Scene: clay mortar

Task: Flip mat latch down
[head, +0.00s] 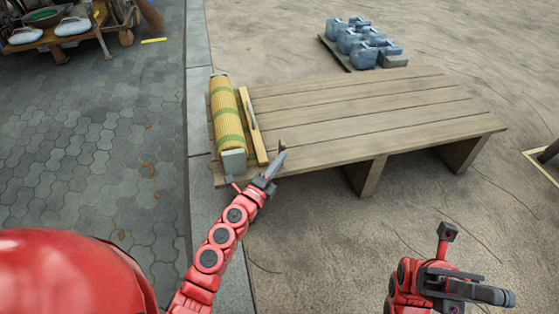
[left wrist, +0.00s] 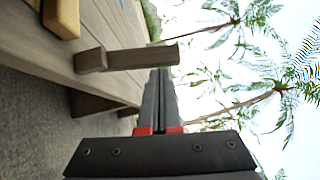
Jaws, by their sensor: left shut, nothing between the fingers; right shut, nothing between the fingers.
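The rolled straw mat (head: 228,115) with green bands lies along the left end of the wooden bench (head: 370,112). A pale wooden bar (head: 252,126) lies beside it, and a grey block (head: 233,162) is at its near end. A small wooden piece that looks like the latch (head: 281,147) shows at my left gripper's tip; in the left wrist view the piece (left wrist: 125,58) juts out across the fingertips. My left gripper (head: 276,165) is shut and empty by the bench's near edge. I cannot tell whether it touches the piece. My right gripper (head: 502,297) is shut and empty, low at right.
Several blue-grey jugs (head: 362,42) stand on a board behind the bench. A wooden cart (head: 65,30) is at the far left on the paving. A stone kerb (head: 203,200) runs along the bench's left side. The sandy ground around the right arm is clear.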

